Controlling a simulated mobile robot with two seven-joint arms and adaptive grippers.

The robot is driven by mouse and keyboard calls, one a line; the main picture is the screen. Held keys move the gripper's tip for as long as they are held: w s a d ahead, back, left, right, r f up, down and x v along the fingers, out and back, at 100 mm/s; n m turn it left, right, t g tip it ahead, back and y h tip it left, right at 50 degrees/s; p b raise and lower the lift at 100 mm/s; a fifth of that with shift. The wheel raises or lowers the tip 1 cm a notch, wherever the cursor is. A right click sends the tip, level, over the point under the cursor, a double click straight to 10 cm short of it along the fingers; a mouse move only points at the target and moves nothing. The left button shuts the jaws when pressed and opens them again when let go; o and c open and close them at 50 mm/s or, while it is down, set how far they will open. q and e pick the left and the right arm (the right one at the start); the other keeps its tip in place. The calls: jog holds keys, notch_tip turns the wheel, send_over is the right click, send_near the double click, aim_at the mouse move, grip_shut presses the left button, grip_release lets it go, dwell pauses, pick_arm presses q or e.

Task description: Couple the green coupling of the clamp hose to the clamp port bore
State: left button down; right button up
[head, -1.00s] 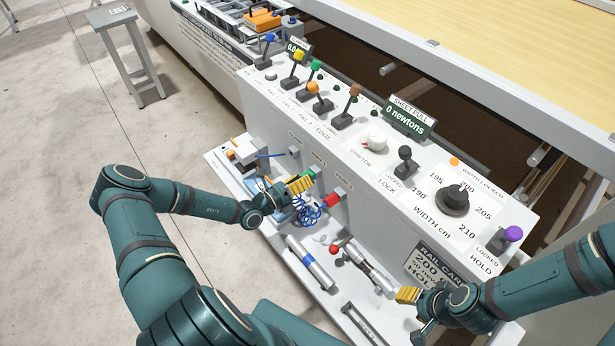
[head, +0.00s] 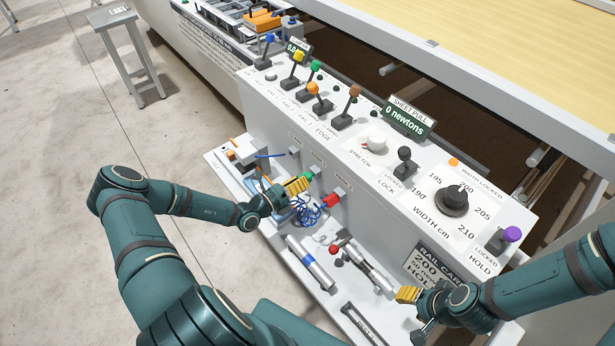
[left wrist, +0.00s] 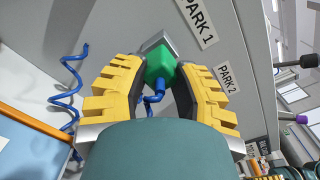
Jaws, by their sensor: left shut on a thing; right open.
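The green coupling (head: 309,177) is at the grey port block under the PARK 1 label, on the front of the console. My left gripper (head: 299,186) is shut on it. In the left wrist view the green coupling (left wrist: 160,65) sits between the yellow fingers, with a blue hose end below it. A grey block (left wrist: 162,42) is right behind it; I cannot tell whether they still touch. Another grey port block (head: 294,152), probably the clamp port, shows further left; its bore is too small to make out. My right gripper (head: 408,295) is open and empty at lower right.
A red coupling (head: 331,201) is at the port right of the green one. Coiled blue hose (head: 306,214) hangs below my left gripper. A white shelf (head: 285,257) below carries cylinders and a red-knobbed part (head: 334,250). Levers and dials line the console top.

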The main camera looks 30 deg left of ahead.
pick_arm(q)
jog(key=shift+p+v, duration=0.5)
jog(key=shift+v, duration=0.85)
pick_arm(e)
jog(key=shift+r, duration=0.55)
pick_arm(q)
jog(key=shift+r, duration=0.1)
